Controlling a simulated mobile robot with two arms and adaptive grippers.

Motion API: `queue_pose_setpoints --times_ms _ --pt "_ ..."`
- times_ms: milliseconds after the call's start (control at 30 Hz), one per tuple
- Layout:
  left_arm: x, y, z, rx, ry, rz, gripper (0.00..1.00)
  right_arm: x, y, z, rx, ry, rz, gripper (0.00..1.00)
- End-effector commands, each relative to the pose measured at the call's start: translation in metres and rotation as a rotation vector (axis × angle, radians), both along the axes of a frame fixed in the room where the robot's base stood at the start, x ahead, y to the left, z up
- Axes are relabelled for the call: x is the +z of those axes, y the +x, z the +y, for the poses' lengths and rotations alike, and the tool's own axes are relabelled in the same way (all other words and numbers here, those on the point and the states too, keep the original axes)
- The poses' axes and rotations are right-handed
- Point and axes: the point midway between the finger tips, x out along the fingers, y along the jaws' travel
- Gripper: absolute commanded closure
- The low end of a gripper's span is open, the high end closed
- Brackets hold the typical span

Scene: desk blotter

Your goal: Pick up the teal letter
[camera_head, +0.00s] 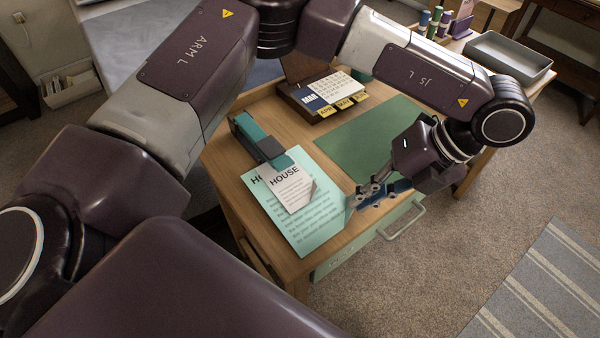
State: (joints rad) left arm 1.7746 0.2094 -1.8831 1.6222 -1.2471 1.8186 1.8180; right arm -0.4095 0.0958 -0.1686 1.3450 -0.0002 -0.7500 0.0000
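The teal letter (312,232), a pale teal printed sheet, lies on the wooden desk at its front left. A smaller white sheet headed "HOUSE" (290,188) lies over its upper part and hides some of its text. A dark and teal stapler-like object (258,139) reaches onto the top edge of the sheets. My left gripper (360,197) is low at the right edge of the teal letter, with its fingertips at or very near the letter's right corner. I cannot tell whether the fingers are closed on the paper. My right gripper is not in view.
A green blotter (366,140) covers the desk's middle. A desk calendar (331,92) with yellow tabs stands behind it. A grey tray (508,58) sits at the back right. A pale green drawer front with a handle (402,222) is below the desk's front edge.

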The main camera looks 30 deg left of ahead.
Motion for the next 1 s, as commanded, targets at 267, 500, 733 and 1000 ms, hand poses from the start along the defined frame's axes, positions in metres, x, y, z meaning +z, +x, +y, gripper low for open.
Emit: queue_pose_setpoints --times_ms 267,500,733,1000 --pt "-0.019 -0.005 0.01 0.0 0.0 -0.002 0.94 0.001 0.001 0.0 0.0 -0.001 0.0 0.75" --pt "-0.019 -0.005 0.01 0.0 0.0 -0.002 1.0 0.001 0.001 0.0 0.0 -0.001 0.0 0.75" --pt "-0.019 -0.005 0.01 -0.001 -0.001 -0.001 1.0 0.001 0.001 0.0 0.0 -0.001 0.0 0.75" --pt "-0.018 -0.003 0.01 -0.001 -0.001 -0.002 1.0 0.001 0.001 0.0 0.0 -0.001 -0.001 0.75"
